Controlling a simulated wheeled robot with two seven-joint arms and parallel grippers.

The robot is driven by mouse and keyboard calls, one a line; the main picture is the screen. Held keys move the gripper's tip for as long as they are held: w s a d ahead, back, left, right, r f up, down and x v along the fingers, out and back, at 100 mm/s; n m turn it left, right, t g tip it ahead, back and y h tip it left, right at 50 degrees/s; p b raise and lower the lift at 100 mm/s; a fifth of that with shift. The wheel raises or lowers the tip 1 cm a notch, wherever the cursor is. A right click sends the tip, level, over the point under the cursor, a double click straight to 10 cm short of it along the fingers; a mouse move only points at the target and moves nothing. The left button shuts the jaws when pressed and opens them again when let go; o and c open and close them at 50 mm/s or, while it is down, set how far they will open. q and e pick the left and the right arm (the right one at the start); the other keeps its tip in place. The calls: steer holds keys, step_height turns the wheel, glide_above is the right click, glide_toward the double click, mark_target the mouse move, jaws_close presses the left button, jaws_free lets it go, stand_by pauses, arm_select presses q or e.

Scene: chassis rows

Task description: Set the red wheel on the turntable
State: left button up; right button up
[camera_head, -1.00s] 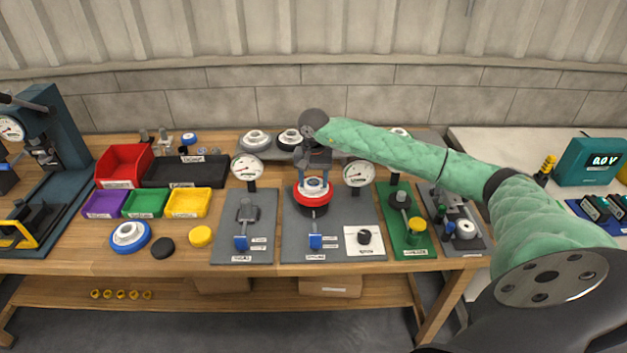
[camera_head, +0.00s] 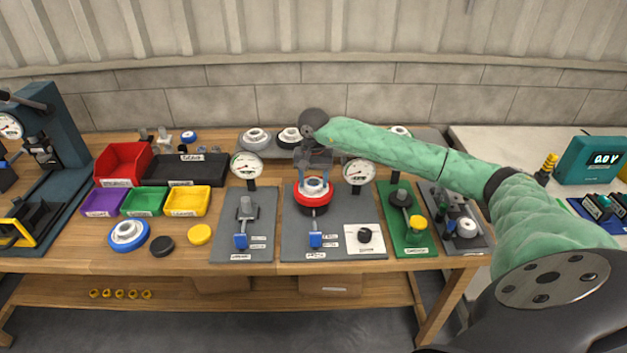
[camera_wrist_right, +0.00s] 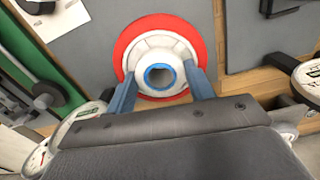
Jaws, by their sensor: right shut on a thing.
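The red wheel (camera_head: 315,194), a red disc with a white hub and a blue-ringed bore, is at the back of the middle grey plate (camera_head: 345,214). In the right wrist view the wheel (camera_wrist_right: 160,55) lies face-on to the camera. My right gripper (camera_head: 316,174) reaches down from above, its two blue-grey fingers (camera_wrist_right: 158,88) shut on the white hub. A black round base shows under the wheel, likely the turntable (camera_head: 316,208); the wheel hides most of it, and I cannot tell whether they touch. My left gripper is not in view.
Gauges (camera_head: 358,171) stand on both sides of the wheel, the right one close to my arm. A blue-handled lever (camera_head: 316,238) is in front. A blue wheel (camera_head: 128,236) lies at left near coloured bins (camera_head: 145,201). More wheels (camera_head: 256,138) sit on a rack behind.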

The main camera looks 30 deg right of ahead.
steer(key=shift+f+b, duration=1)
steer(key=shift+f, duration=0.15)
steer(key=shift+f+b, duration=0.3)
steer(key=shift+f, duration=0.05)
steer(key=shift+f, duration=0.1)
stand_by(0.4)
steer(key=o, duration=1.5)
step_height(320, 180, up, 6)
steer(key=shift+r+b, duration=0.2)
steer(key=shift+b, duration=1)
steer(key=shift+r, duration=0.7)
